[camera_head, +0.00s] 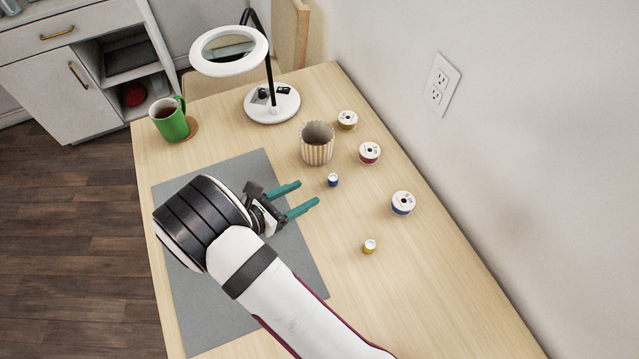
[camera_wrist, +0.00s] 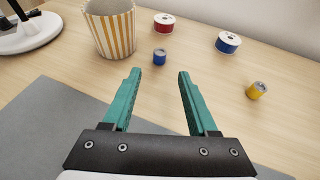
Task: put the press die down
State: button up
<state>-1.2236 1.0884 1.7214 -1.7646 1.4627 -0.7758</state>
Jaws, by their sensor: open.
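Two small metal-topped cylinders stand upright on the wooden table, and I cannot tell for certain which is the press die. One is blue (camera_head: 333,180) and also shows in the wrist view (camera_wrist: 160,56), just beyond the gap between my fingertips. The other is yellow (camera_head: 369,246), to the right in the wrist view (camera_wrist: 256,90). My gripper (camera_head: 307,193) has teal fingers spread apart with nothing between them, as the wrist view (camera_wrist: 160,74) shows. The blue cylinder is apart from the fingers.
A striped cup (camera_head: 317,146) stands left of the blue cylinder. A yellow spool (camera_head: 347,119), red spool (camera_head: 369,153) and blue spool (camera_head: 402,203) line the wall side. A grey mat (camera_head: 285,262) lies below my arm. A magnifier lamp (camera_head: 273,108) and green mug (camera_head: 171,122) stand behind.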

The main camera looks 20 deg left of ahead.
jog(key=v, duration=0.2)
jog(key=shift+s+a+r, duration=0.15)
jog(key=shift+s, duration=0.1)
jog(key=d+r+m+g+h, duration=0.2)
jog(key=d+r+m+g, duration=0.25)
jog(key=d+m, duration=0.35)
jog(key=d+r+m+g+h, duration=0.1)
jog(key=d+r+m+g, duration=0.4)
jog(key=d, duration=0.5)
jog(key=s+d+r+m+g+y, duration=0.4)
jog(key=s+d+r+m, duration=0.2)
jog(key=s+d+m, duration=0.55)
jog(key=s+a+r+m+y, duration=0.1)
jog(key=s+m+y, duration=0.2)
jog(key=m, duration=0.3)
jog(key=s+a+r+m+t+y, duration=0.1)
jog(key=s+a+m+y, duration=0.1)
jog(key=m, duration=0.4)
jog(key=shift+s+a+y, duration=0.2)
jog(key=shift+s+y, duration=0.2)
jog(key=shift+y, duration=0.5)
